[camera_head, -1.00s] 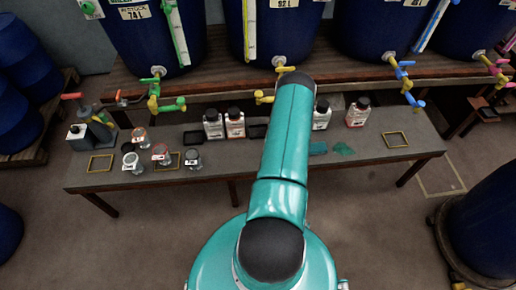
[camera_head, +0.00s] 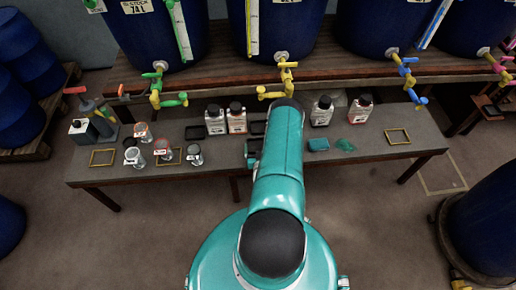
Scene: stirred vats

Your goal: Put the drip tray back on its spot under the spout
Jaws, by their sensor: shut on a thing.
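My gripper (camera_head: 252,152) shows only as a dark part at the left side of my teal arm, above the bench. Its fingertips are hidden behind the arm. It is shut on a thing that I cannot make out. Another dark tray (camera_head: 258,128) lies below the yellow spout (camera_head: 286,78), partly covered by my arm. A yellow outlined spot (camera_head: 397,136) on the right of the bench, near the blue spout (camera_head: 408,80), is empty.
Bottles (camera_head: 215,121) stand along the back of the bench (camera_head: 225,167). Vats (camera_head: 375,30) stand behind.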

